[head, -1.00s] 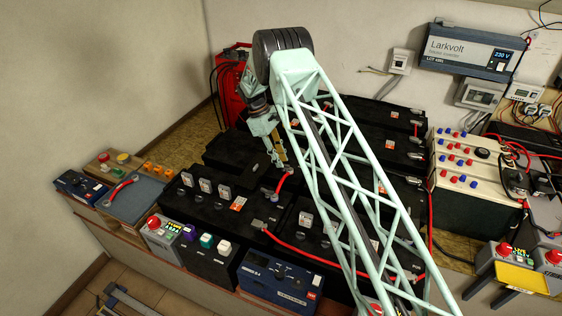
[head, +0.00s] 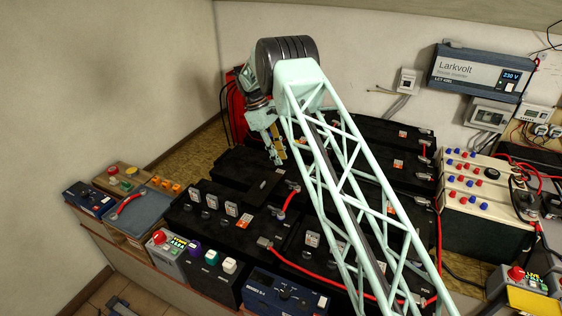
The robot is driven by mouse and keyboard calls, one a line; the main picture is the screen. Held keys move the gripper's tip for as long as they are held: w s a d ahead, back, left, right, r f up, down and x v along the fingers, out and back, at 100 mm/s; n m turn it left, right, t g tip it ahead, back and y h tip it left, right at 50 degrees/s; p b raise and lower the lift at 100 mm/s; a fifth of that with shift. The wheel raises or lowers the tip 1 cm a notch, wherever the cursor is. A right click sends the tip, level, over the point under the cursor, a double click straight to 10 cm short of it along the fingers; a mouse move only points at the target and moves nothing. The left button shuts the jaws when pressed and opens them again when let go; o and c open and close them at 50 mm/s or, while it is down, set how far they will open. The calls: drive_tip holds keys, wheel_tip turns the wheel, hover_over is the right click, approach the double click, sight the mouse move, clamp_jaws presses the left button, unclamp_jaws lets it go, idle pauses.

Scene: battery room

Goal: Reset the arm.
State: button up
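My arm, a pale green lattice boom with a dark ribbed drum at its elbow, reaches up from the lower right in the head view. My gripper (head: 277,150) hangs below the drum, over the black batteries (head: 232,219) at the back left of the bench. It has yellowish finger parts. Its fingertips are small and partly merged with the dark background, so I cannot tell whether they are apart or hold anything.
A red cable (head: 286,205) runs over the batteries near my gripper. A blue-grey tray (head: 136,205) with a red-handled item lies at the left. A red case (head: 236,108) stands behind my gripper. A Larkvolt inverter (head: 481,72) hangs on the wall at the right.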

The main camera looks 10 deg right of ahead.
drive_tip(key=shift+r, duration=0.1)
idle(0.3)
drive_tip(key=s+d+r+m+t+y, duration=0.1)
drive_tip(key=s+r, duration=0.4)
drive_tip(key=r, duration=0.6)
drive_tip(key=s+d+r+m+t, duration=0.15)
drive_tip(key=s+r, duration=0.25)
drive_tip(key=r, duration=0.8)
drive_tip(key=s+d+r+m+y, duration=0.1)
drive_tip(key=s+r+m, duration=0.2)
drive_tip(key=s+r, duration=1.4)
drive_tip(key=s+d+r+m+t+y, duration=0.1)
drive_tip(key=s+r, duration=0.2)
drive_tip(key=s, duration=0.8)
drive_tip(key=s+r+m+t, duration=0.1)
drive_tip(key=s+r+m, duration=0.15)
drive_tip(key=s, duration=0.85)
drive_tip(key=s+f+m+t, duration=0.1)
drive_tip(key=s+f, duration=0.1)
drive_tip(key=s, duration=0.9)
drive_tip(key=s+f+m+t, duration=0.1)
drive_tip(key=s+f, duration=0.2)
drive_tip(key=s, duration=0.9)
drive_tip(key=shift+y, duration=0.4)
drive_tip(key=shift+r, duration=0.1)
drive_tip(key=shift+c, duration=0.3)
